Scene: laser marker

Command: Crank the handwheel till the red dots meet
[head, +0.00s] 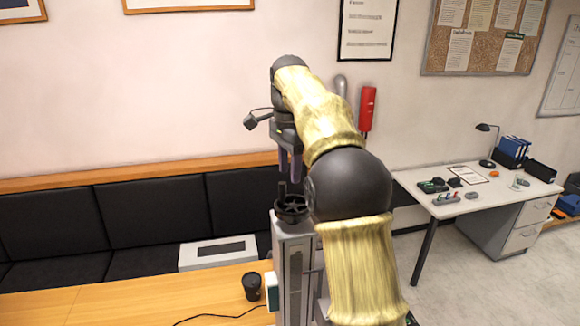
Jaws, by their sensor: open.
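The black handwheel (292,208) sits on top of the grey upright column of the laser marker (295,270), with a short crank handle (283,188) standing up at its rim. My gripper (290,172) points down just above the handwheel, near the crank handle. Its fingers are open with nothing seen between them, and they look apart from the wheel. My arm hides the right side of the marker. The red dots are not visible in the head view.
A wooden table (120,302) holds a black cup (252,286) and a cable left of the marker. A black bench (150,215) with a white box (218,253) runs along the wall. A white desk (470,195) stands at the right.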

